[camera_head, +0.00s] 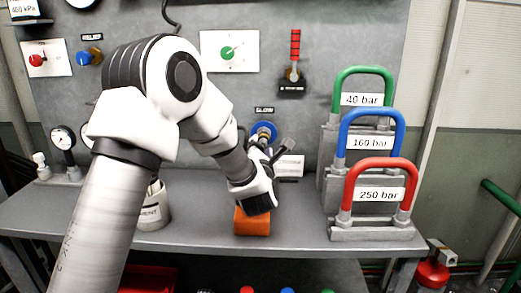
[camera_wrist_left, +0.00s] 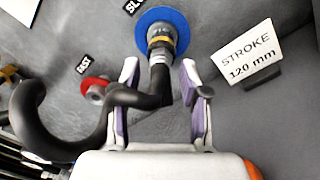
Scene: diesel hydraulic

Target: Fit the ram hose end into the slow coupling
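The slow coupling (camera_head: 263,131) has a blue disc on the grey panel under the SLOW label. In the left wrist view its blue disc (camera_wrist_left: 174,22) is at the top centre. The black ram hose end (camera_wrist_left: 151,96) bends up to the metal fitting (camera_wrist_left: 162,44) in front of the disc. They appear to meet in line; I cannot tell how deeply they are seated. My left gripper (camera_wrist_left: 160,92) has its purple-padded fingers on either side of the hose end, with gaps visible. In the head view my left gripper (camera_head: 263,160) is close to the coupling. My right gripper is out of view.
A red coupling (camera_wrist_left: 95,88) is left of the slow one. The hose (camera_wrist_left: 45,140) loops left. A STROKE 120 mm card (camera_wrist_left: 248,50) stands right. An orange block (camera_head: 252,222) is below my gripper. Weights with green, blue and red handles (camera_head: 380,165) stand on the right.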

